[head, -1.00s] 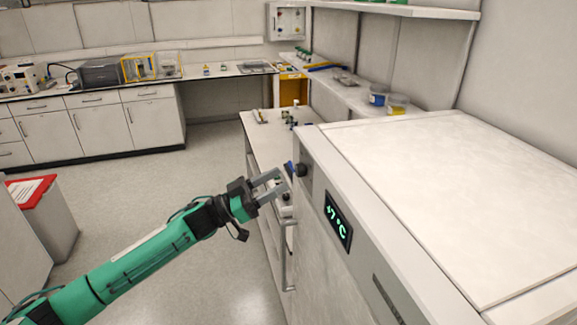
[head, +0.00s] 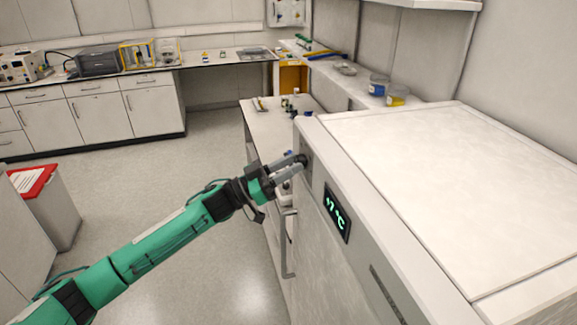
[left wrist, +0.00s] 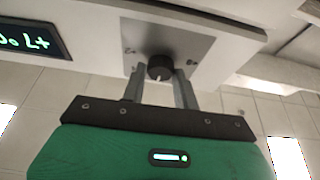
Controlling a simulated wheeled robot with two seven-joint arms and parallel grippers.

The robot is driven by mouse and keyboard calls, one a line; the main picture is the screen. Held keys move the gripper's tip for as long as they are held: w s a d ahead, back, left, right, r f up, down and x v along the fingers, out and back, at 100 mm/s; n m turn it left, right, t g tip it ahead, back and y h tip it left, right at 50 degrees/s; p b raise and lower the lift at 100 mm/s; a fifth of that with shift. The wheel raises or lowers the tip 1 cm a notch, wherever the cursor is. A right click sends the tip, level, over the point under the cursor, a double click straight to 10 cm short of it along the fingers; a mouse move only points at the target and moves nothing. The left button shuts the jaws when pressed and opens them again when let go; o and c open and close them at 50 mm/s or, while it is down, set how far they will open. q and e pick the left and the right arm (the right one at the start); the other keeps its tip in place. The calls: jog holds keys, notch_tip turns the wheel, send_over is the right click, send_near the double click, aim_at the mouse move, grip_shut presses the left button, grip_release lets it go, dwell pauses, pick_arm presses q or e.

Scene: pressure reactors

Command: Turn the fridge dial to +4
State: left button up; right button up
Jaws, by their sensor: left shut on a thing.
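The fridge (head: 350,258) stands at the right in the head view, with a green display (head: 337,213) reading +7 °C on its front. The display also shows at the left edge of the left wrist view (left wrist: 30,38), upside down. The black dial (left wrist: 160,67) with a white pointer mark sits on a grey plate with small marks around it. My left gripper (head: 298,165) is at the dial in the head view. In the left wrist view its two fingers (left wrist: 159,82) are on either side of the dial, shut on it. My right gripper is not in view.
A vertical handle (head: 286,245) stands out from the front below the gripper. A low counter (head: 262,125) with small items lies beyond the fridge. A shelf with blue and yellow tubs (head: 378,86) is behind it. The floor (head: 215,140) at the left is open.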

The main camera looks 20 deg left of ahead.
pick_arm(q)
jog(key=shift+m, duration=0.3)
jog(key=shift+f+m+g+h+b, duration=0.1)
jog(key=shift+m+g+h+b, duration=0.2)
jog(key=shift+m+g+b, duration=0.65)
jog(key=shift+w+a+r+m+g+h+b, duration=0.15)
jog(key=shift+m+g+b, duration=0.6)
jog(key=shift+m, duration=1.1)
jog(key=shift+m+g+h+b, duration=0.1)
jog(key=shift+m+g+b, duration=0.7)
jog(key=shift+m, duration=1.05)
jog(key=shift+w+a+r+m+g+h+b, duration=0.15)
jog(key=shift+m+g+b, duration=0.6)
jog(key=shift+m, duration=1.1)
jog(key=shift+d, duration=0.1)
jog(key=o, duration=1)
